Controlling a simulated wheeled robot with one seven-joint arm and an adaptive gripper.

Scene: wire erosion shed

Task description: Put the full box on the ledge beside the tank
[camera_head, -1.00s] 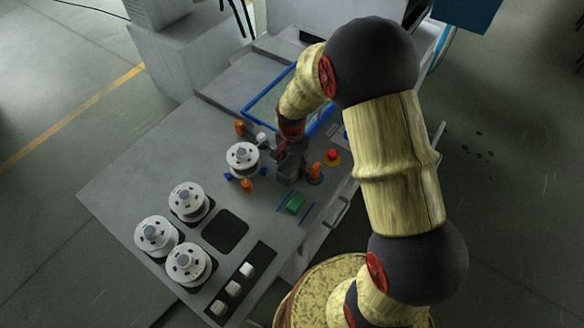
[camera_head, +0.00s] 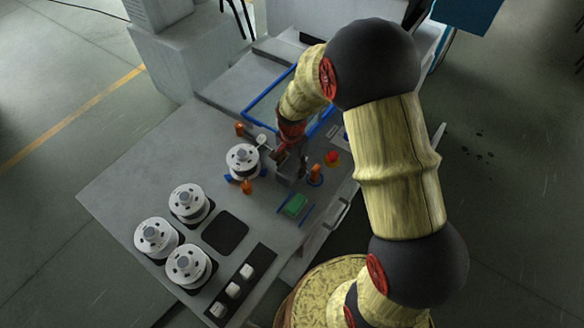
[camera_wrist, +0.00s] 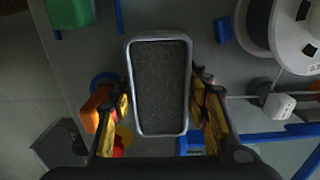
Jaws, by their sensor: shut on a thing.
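The full box is a grey, open-topped rectangular box with dark grainy contents (camera_wrist: 160,88), in the middle of the wrist view. My gripper (camera_wrist: 160,100) is shut on it, one finger against each long side. The box looks level. In the head view the box (camera_head: 284,172) is partly hidden by my gripper (camera_head: 290,158). The tank, with a blue rim (camera_head: 268,89), lies just behind my gripper, partly covered by my arm. Its rim also shows at the lower right of the wrist view (camera_wrist: 285,136). I cannot clearly pick out the ledge, nor the box's height above the worktop.
A white spool (camera_head: 243,160) stands left of the box, with orange posts (camera_head: 246,187) near it. More white spools (camera_head: 188,203) stand front left.

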